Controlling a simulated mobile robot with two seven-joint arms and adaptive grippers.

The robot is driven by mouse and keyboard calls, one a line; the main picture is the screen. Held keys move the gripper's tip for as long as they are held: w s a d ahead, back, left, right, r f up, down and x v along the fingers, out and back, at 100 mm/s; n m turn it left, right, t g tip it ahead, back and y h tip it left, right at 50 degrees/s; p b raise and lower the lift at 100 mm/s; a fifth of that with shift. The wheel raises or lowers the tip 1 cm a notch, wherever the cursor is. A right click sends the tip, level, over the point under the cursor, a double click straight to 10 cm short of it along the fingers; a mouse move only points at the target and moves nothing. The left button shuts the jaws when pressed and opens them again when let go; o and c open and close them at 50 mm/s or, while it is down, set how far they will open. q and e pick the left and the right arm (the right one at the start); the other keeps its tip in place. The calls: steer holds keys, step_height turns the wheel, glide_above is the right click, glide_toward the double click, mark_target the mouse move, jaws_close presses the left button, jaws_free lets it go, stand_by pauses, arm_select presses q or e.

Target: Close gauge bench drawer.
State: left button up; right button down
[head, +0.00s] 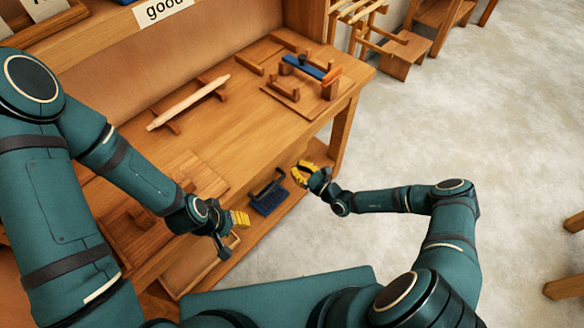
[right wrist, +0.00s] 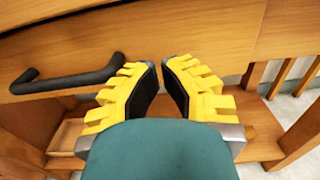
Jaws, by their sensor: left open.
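The gauge bench (head: 235,125) runs diagonally across the head view. In the right wrist view a wooden drawer front (right wrist: 225,40) with a dark bar handle (right wrist: 70,78) lies beyond my right gripper (right wrist: 160,68); the handle is left of the fingers. I cannot tell how far the drawer stands out, and its front is not clear in the head view. My right gripper, also in the head view (head: 304,172), is open and empty by the bench's front right end. Its fingertips have a narrow gap; contact is unclear. My left gripper (head: 238,222) is open near the bench's front left edge.
A pale rod on cradles (head: 190,102) and a blue bar on a wooden stand (head: 304,66) are on the benchtop. Below are a blue rack (head: 268,192) and a shallow wooden tray (head: 180,276). Open floor (head: 470,120) lies right; wooden furniture (head: 570,287) stands at the right edge.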

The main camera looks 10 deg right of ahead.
steer(key=v, duration=1)
steer(key=shift+p, duration=0.35)
steer(key=s+a+r+n+g, duration=0.3)
steer(key=s+a+n+g, duration=0.8)
steer(key=s+n+g, duration=0.3)
steer(key=d+r+n+t+h, duration=0.2)
steer(key=r+n+h, duration=0.5)
steer(key=n, duration=0.5)
steer(key=shift+w+d+r+h, duration=0.3)
steer(key=shift+w+d+r, duration=0.05)
steer(key=shift+d+r, duration=0.45)
